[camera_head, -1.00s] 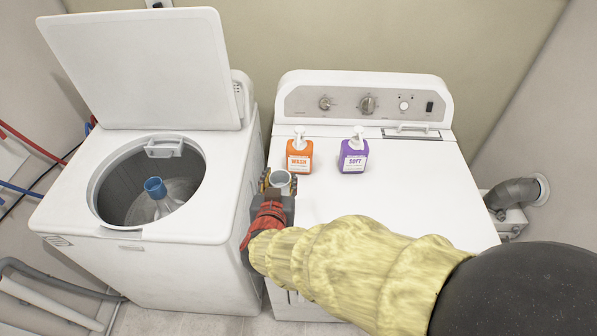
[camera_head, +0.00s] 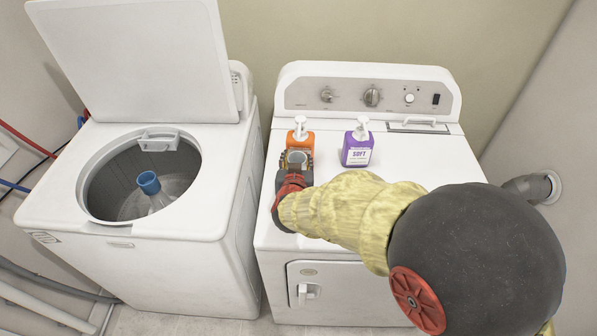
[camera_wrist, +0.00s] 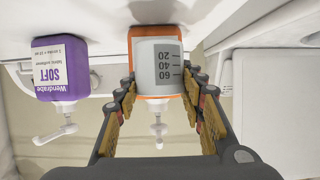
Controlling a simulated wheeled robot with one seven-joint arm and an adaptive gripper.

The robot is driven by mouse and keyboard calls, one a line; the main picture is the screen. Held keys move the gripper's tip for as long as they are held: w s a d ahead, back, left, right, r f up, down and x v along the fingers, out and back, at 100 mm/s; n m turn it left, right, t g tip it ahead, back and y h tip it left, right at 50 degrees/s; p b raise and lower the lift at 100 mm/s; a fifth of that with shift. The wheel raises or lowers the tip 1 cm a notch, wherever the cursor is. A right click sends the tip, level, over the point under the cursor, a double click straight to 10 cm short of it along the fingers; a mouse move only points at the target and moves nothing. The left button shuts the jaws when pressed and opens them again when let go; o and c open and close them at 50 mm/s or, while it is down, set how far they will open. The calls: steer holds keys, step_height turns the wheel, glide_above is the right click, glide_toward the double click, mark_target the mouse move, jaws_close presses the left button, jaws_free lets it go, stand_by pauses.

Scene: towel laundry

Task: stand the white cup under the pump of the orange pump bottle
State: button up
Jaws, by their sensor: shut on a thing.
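The white cup (camera_head: 297,156) is between the fingers of my gripper (camera_head: 296,164), which is shut on it. The orange pump bottle (camera_head: 301,136) stands on the white dryer top, directly behind the cup, its lower part hidden by cup and gripper. In the wrist view, which is upside down, the cup (camera_wrist: 160,66) with its 20, 40, 60 marks covers most of the orange bottle (camera_wrist: 141,33). The bottle's white pump (camera_wrist: 158,128) shows past the cup, its nozzle towards my gripper. I cannot tell whether the cup touches the dryer top.
A purple SOFT pump bottle (camera_head: 357,148) stands to the right of the orange one; it also shows in the wrist view (camera_wrist: 61,72). The dryer's control panel (camera_head: 367,96) rises behind. The open washer (camera_head: 75,180) holds a blue-capped clear bottle (camera_head: 149,183).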

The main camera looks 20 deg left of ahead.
steer(key=shift+w+d+f, duration=0.1)
steer(key=shift+w+f, duration=0.25)
steer(key=shift+f, duration=0.15)
steer(key=shift+w+f+b, duration=0.1)
steer(key=shift+f+b, duration=0.7)
steer(key=shift+f, duration=0.7)
steer(key=shift+f, duration=0.15)
steer(key=o, duration=0.9)
steer(key=shift+r, duration=0.25)
steer(key=p+v, duration=0.3)
steer(key=v, duration=0.9)
steer(key=shift+f+p, duration=0.15)
steer(key=shift+p, duration=0.2)
